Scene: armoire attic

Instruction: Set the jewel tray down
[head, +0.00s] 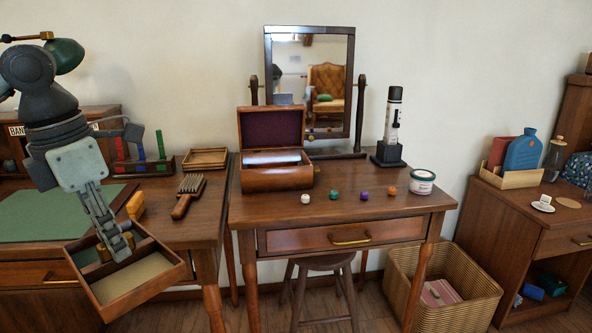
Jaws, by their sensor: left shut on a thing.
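The jewel tray (140,284) is a small wooden tray with a pale lining and a divider. It hangs tilted in front of the left desk's front edge. My left gripper (117,247) reaches down from the upper left and is shut on the tray; its fingers hide part of the inside. Small yellowish things show beside the fingers. A wooden jewel box (276,179) with its lid open and a dark purple lining stands on the dressing table (400,211). My right gripper is not in view.
Several small balls and a tin (422,183) stand on the dressing table. A stool (321,262) and a wicker basket (460,315) are below.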

